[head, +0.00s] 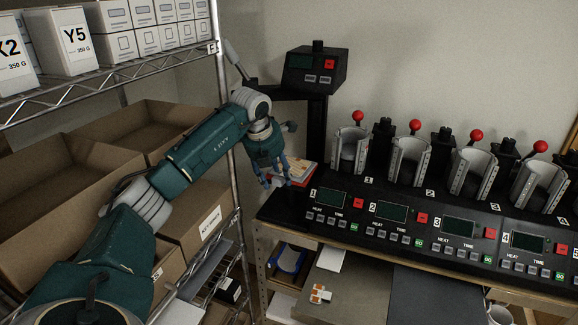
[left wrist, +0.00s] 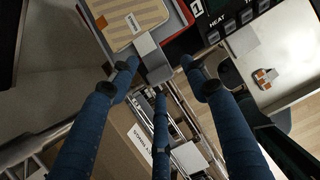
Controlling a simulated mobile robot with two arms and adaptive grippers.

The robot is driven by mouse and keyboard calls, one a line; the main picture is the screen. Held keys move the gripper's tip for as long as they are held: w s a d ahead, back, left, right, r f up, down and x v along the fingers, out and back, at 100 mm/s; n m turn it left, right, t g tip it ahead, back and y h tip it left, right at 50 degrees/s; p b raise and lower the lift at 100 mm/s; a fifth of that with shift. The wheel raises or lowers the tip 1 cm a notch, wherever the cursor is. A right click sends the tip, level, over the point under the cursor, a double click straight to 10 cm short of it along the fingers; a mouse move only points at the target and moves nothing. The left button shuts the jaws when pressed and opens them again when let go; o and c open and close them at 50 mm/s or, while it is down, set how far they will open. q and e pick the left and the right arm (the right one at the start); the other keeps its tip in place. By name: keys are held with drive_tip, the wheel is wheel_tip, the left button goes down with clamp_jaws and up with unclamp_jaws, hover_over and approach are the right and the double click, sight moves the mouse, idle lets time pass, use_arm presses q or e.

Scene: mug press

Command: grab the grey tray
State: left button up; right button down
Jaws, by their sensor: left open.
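A stack of flat pieces (head: 301,171) lies at the left end of the black press counter in the head view. In the left wrist view it has a beige striped piece (left wrist: 135,22) on top, with red and grey edges beside it. A grey flat part (left wrist: 153,58), which looks like part of the grey tray, sticks out of the stack toward my fingers; I cannot tell how far it runs underneath. My left gripper (head: 277,182) is open, pointing down at the stack's near edge. Its blue fingers (left wrist: 160,75) spread around the grey part's end. Contact is unclear.
A row of mug presses (head: 410,158) with red knobs and control panels stands right of the stack. A black monitor post (head: 316,120) rises behind it. A wire rack with cardboard boxes (head: 85,170) is at left. Shelves (head: 345,285) lie below the counter.

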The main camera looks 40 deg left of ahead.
use_arm(q)
drive_tip(key=shift+w+f, duration=0.15)
drive_tip(key=shift+f, duration=0.15)
drive_tip(key=shift+a+f, duration=0.1)
drive_tip(key=shift+f, duration=0.05)
clamp_jaws()
use_arm(e)
drive_tip(key=shift+a+r, duration=0.15)
drive_tip(key=shift+a, duration=0.1)
drive_tip(key=shift+w+d, duration=0.1)
drive_tip(key=shift+d, duration=0.1)
use_arm(q)
drive_tip(key=shift+r, duration=0.2)
